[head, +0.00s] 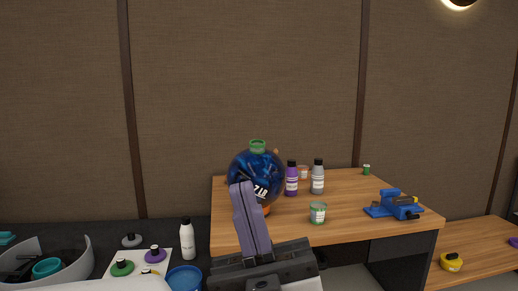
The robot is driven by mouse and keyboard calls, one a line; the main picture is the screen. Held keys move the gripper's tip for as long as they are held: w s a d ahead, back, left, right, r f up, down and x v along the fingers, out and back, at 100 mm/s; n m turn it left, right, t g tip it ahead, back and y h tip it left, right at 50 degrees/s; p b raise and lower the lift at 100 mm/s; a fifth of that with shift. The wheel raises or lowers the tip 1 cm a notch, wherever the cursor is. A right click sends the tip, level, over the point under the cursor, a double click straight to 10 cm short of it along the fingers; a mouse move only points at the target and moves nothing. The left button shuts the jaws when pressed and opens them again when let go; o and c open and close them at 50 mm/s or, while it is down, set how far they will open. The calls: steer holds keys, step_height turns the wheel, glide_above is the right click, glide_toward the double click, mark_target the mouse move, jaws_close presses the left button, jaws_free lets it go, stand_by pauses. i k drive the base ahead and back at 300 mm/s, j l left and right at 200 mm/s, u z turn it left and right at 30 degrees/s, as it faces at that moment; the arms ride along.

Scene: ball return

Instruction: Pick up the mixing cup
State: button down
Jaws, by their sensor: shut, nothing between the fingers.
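My gripper (242,187) rises from the bottom centre of the head view, with a dark body and purple fingers. The fingers are together and hold nothing. They overlap the large blue round bottle (270,170) in the picture; I cannot tell the gap in depth. A small pale cup with a green band (318,213) stands upright on the wooden table, right of my gripper and apart from it. A teal cup (47,267) sits in a grey curved bin at the lower left. I cannot tell which is the mixing cup.
On the wooden table (345,233) are a purple bottle (291,183), a grey bottle (317,181), a small green-topped jar (366,169) and a blue vise (396,206). A white bottle (187,242) and blue bowl (185,279) stand lower left. The table's middle right is clear.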

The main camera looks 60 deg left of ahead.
mark_target(318, 213)
steer(key=u, duration=1.65)
